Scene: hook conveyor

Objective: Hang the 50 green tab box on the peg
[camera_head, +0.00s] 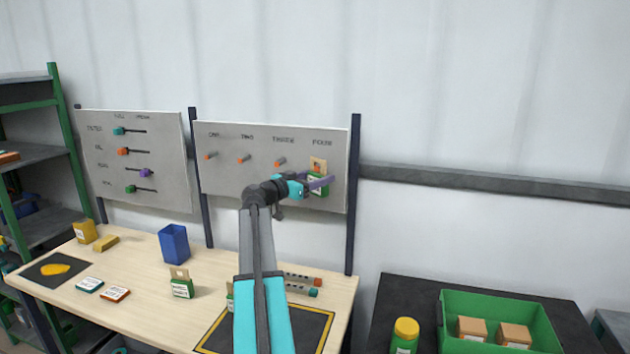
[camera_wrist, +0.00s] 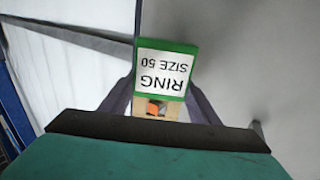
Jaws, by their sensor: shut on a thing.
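My gripper (camera_head: 322,183) is shut on a green box with a tan hanging tab (camera_head: 318,166), in front of the right end of the peg board. In the wrist view the box (camera_wrist: 163,68) sits between the fingers, its label reading "RING SIZE 50" upside down. An orange peg tip (camera_wrist: 153,108) shows at the hole in the tab; I cannot tell whether it passes through. The board (camera_head: 225,180) has orange-tipped pegs under "ONE" (camera_head: 210,155), "TWO" (camera_head: 243,159) and "THREE" (camera_head: 280,161). The fourth peg is mostly hidden by the box in the head view.
Another green tab box (camera_head: 181,287) stands on the wooden table (camera_head: 140,310), and one more is partly hidden behind my arm. A blue bin (camera_head: 174,244) stands near the boards. A green crate (camera_head: 445,322) with tan boxes and a yellow-lidded jar (camera_head: 405,330) are at right.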

